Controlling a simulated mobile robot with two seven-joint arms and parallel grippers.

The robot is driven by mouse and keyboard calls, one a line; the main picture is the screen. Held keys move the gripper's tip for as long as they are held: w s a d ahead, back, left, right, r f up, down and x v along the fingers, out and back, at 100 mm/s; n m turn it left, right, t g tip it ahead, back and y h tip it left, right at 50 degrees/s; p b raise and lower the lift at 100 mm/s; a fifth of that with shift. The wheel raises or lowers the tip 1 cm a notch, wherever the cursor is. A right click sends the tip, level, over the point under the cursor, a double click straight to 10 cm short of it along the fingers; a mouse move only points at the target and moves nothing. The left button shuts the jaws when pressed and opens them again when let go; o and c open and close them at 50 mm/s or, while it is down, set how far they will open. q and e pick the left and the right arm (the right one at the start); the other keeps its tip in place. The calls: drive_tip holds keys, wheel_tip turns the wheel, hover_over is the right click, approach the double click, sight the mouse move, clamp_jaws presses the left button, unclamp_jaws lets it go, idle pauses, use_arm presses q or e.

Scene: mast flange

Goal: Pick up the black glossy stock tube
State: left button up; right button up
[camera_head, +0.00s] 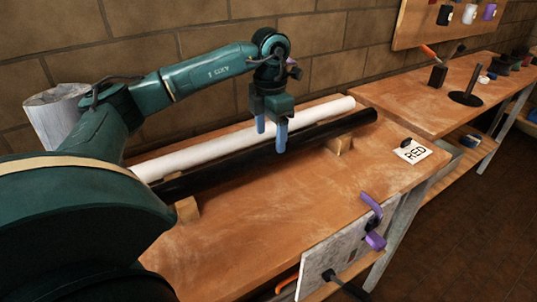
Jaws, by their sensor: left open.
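The black glossy stock tube (325,130) lies lengthwise on the wooden bench, raised on small wooden blocks, in the head view. A white tube (215,148) lies parallel behind it, on the wall side. My left gripper (271,136) comes from above with two blue fingers. The fingers are apart, one in front of the white tube and one in front of the black tube as seen here. I cannot tell whether they touch either tube. My arm hides the tubes' left ends. My right gripper is not in view.
Wooden blocks (187,210) support the tubes. A purple clamp-like part (372,222) sits at the front edge. A second bench (420,97) stands beyond.

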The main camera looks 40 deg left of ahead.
sight(268, 146)
use_arm(q)
drive_tip(key=f, duration=0.4)
drive_tip(key=shift+s+f, duration=0.2)
drive_tip(key=shift+f, duration=0.05)
drive_tip(key=shift+c, duration=0.2)
drive_tip(key=shift+r, duration=0.1)
drive_tip(key=c, duration=1.4)
